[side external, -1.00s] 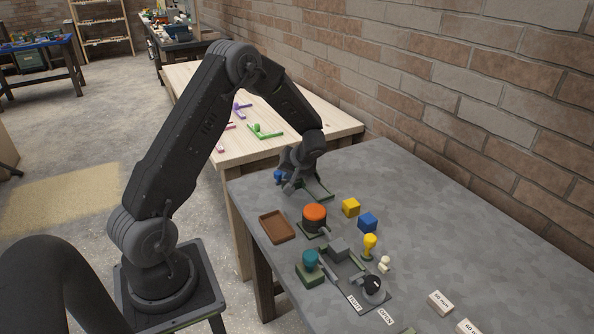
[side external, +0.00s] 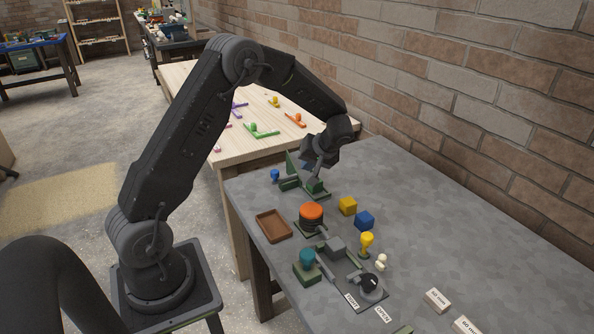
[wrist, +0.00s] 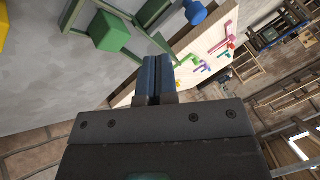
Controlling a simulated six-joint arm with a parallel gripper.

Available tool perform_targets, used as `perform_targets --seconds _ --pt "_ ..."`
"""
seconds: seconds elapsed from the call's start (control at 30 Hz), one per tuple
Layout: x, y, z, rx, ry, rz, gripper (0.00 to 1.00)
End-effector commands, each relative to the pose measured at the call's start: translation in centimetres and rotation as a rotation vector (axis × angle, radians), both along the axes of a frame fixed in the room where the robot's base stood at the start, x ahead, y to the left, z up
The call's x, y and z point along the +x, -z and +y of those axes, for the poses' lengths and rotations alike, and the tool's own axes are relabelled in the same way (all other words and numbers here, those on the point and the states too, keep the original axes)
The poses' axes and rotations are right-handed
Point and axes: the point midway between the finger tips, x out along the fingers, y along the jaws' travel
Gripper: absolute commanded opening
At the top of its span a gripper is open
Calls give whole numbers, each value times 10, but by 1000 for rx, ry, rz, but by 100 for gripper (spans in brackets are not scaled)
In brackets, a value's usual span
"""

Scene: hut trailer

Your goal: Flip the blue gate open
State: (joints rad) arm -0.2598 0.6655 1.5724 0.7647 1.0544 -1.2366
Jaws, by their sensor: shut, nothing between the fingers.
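A green frame (side external: 318,194) lies near the far left corner of the grey table, with a green block (side external: 315,186) inside it. A blue rounded knob (side external: 275,175) sits at its left end, near the table edge. An upright green panel (side external: 291,161) stands behind. No larger blue gate panel is clear to me. My gripper (side external: 311,178) is shut and empty, pointing down over the frame, to the right of the knob. In the wrist view, the closed fingers (wrist: 158,72) lie below the knob (wrist: 195,12) and right of the green block (wrist: 110,32). Contact is unclear.
A brick wall (side external: 480,90) runs along the right.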

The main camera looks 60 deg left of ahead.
Motion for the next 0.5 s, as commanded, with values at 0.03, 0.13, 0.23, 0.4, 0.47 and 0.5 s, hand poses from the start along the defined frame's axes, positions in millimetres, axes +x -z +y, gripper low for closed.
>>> perform_targets --seconds 0.03,0.13,0.23,0.4,0.47,0.5 --pt "2 -8 -6 0 2 -3 0" --pt "4 -18 -13 0 3 -2 0" --pt "5 -24 -18 -1 1 0 0" --pt "6 -28 -21 -1 1 0 0" --pt "6 -28 -20 -1 1 0 0" --pt "6 -28 -20 -1 1 0 0"
